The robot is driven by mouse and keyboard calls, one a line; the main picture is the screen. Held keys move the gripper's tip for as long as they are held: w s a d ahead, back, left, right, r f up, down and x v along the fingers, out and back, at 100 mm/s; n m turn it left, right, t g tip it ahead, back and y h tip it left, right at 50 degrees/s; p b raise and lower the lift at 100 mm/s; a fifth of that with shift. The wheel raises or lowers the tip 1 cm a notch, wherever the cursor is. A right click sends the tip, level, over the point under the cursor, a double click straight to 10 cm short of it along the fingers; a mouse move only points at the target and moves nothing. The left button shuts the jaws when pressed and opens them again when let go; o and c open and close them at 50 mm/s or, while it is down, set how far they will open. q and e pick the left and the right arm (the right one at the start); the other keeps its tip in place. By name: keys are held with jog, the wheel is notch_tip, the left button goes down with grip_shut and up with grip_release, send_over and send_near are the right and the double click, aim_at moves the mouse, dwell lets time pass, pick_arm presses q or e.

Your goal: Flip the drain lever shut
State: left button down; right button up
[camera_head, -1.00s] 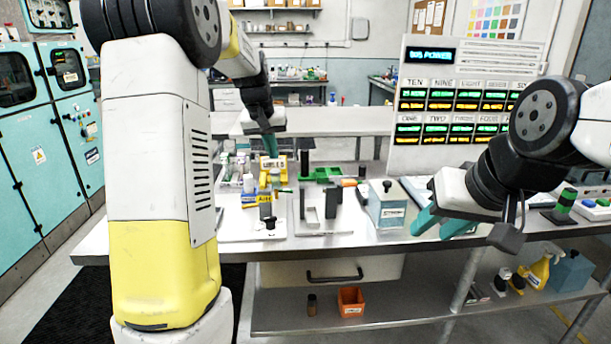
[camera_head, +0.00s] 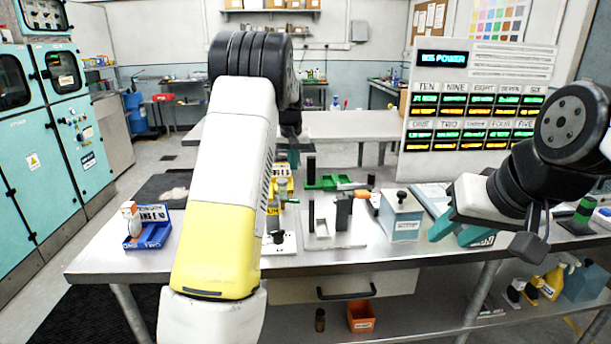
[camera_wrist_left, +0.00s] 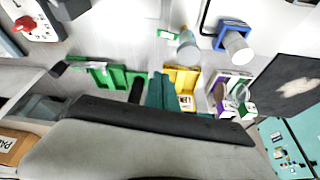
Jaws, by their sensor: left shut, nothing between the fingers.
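I cannot pick out the drain lever for certain. A red knob or handle (camera_wrist_left: 25,24) sits on a white unit at the top left of the left wrist view. In the head view, an orange-red piece (camera_head: 361,193) lies near the green tray (camera_head: 325,182). My left gripper (camera_head: 293,158) is shut and empty above the back of the bench, partly hidden by my forearm. Its teal fingers show in the left wrist view (camera_wrist_left: 160,90), between the green tray and a yellow rack (camera_wrist_left: 182,84). My right gripper (camera_head: 458,232) has its teal fingers apart, near the bench's right front.
A grey-blue box with a black knob (camera_head: 401,218) stands right of white plates with dark posts (camera_head: 330,225). A blue tray (camera_head: 150,232) and a black mat (camera_head: 168,190) are on the left. The tall display panel (camera_head: 475,110) stands behind on the right.

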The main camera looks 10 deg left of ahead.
pick_arm(q)
send_over(292, 202)
jog(key=w, duration=0.5)
jog(key=f, duration=0.8)
jog(key=shift+s+d+f, duration=0.1)
jog(key=shift+s+f, duration=0.05)
jog(key=shift+s, duration=0.1)
jog(key=shift+s+d+f, duration=0.1)
jog(key=shift+s+f, duration=0.35)
jog(key=shift+s, duration=0.2)
jog(key=shift+s+d+f, duration=0.1)
jog(key=shift+s+f, duration=0.3)
jog(key=shift+s, duration=0.2)
jog(key=shift+s+f, duration=0.25)
jog(key=shift+s, duration=0.05)
